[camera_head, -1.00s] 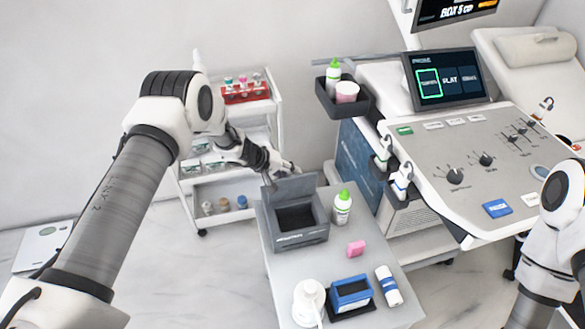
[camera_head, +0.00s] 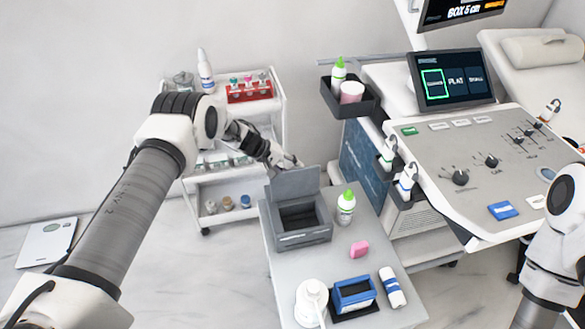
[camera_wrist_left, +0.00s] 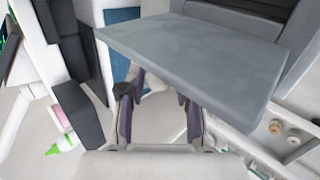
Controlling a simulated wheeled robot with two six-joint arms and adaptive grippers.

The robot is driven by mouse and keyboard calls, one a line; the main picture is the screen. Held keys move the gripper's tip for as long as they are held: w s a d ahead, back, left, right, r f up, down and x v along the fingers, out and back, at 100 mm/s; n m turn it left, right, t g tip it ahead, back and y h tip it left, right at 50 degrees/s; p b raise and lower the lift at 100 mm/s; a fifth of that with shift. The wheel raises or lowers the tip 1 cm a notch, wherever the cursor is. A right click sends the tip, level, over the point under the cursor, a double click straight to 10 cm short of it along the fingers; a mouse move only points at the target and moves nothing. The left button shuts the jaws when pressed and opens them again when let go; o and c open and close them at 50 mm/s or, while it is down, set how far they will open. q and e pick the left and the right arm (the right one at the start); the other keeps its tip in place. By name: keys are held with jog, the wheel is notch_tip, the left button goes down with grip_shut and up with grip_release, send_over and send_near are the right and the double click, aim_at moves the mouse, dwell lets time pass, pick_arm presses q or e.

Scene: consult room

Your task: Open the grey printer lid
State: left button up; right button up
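The grey printer (camera_head: 302,238) stands on the small grey table, and its dark inner well shows. Its grey lid (camera_head: 296,184) is raised and stands roughly upright at the back edge. My left gripper (camera_head: 287,162) is at the lid's top edge, on its far side, partly hidden. In the left wrist view the lid (camera_wrist_left: 200,58) spans the space in front of my left gripper (camera_wrist_left: 158,100). Its two dark fingers are spread apart, with nothing held between them; their tips are hidden by the lid. My right arm shows at the right edge, but its gripper is out of view.
A green-capped bottle (camera_head: 346,208) stands close to the printer's right side. A pink block (camera_head: 359,249), a blue box (camera_head: 354,293), a white-and-blue roll (camera_head: 392,288) and a white round device (camera_head: 311,303) are in front. A white trolley (camera_head: 272,128) stands behind; the ultrasound console (camera_head: 470,190) is at right.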

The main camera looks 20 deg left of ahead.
pick_arm(q)
jog(key=shift+r, duration=0.1)
jog(key=shift+a+r, duration=0.25)
jog(key=v, duration=1.1)
jog(key=shift+s, duration=0.15)
